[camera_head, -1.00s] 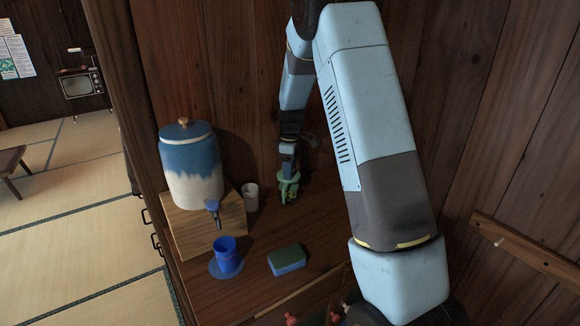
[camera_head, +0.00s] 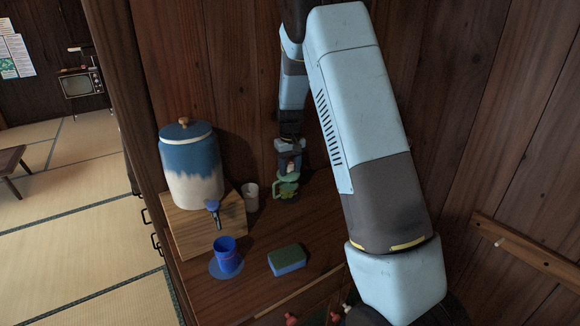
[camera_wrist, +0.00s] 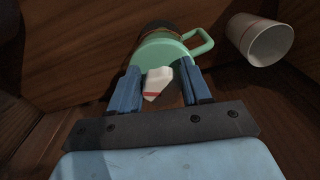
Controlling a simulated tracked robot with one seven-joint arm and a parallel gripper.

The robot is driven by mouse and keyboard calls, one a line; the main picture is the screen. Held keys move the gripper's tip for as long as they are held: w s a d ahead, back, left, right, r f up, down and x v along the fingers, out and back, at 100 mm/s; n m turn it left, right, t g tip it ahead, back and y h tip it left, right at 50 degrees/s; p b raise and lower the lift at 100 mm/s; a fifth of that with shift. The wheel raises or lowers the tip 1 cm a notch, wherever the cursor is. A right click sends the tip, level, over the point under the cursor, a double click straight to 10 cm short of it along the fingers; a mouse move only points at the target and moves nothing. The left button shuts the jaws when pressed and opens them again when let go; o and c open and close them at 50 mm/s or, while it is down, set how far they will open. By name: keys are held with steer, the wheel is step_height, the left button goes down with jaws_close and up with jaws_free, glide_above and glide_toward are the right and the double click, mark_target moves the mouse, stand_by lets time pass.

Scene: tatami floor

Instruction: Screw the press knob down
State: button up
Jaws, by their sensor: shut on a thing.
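The green press (camera_head: 287,189) stands on the wooden counter near the back wall, right of the white cup. My gripper (camera_head: 289,174) is above it, pointing down, with its fingers at the press's top. The exact finger contact is partly hidden.
A white cup (camera_head: 251,196) stands close left of the press; it also shows in the wrist view (camera_wrist: 262,40). A blue and white dispenser (camera_head: 191,170) stands on a wooden block (camera_head: 190,228). A blue cup (camera_head: 226,257) and a sponge (camera_head: 288,260) lie in front.

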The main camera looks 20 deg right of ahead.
mark_target(290, 166)
steer(key=shift+s+a+f, duration=0.1)
steer(key=shift+s+f, duration=0.3)
steer(key=shift+f, duration=0.25)
steer(key=o, duration=0.5)
steer(key=shift+o, duration=1)
steer(key=shift+w+r, duration=0.25)
steer(key=shift+r, duration=0.6)
steer(key=shift+w+r, duration=0.1)
steer(key=shift+r, duration=3.7)
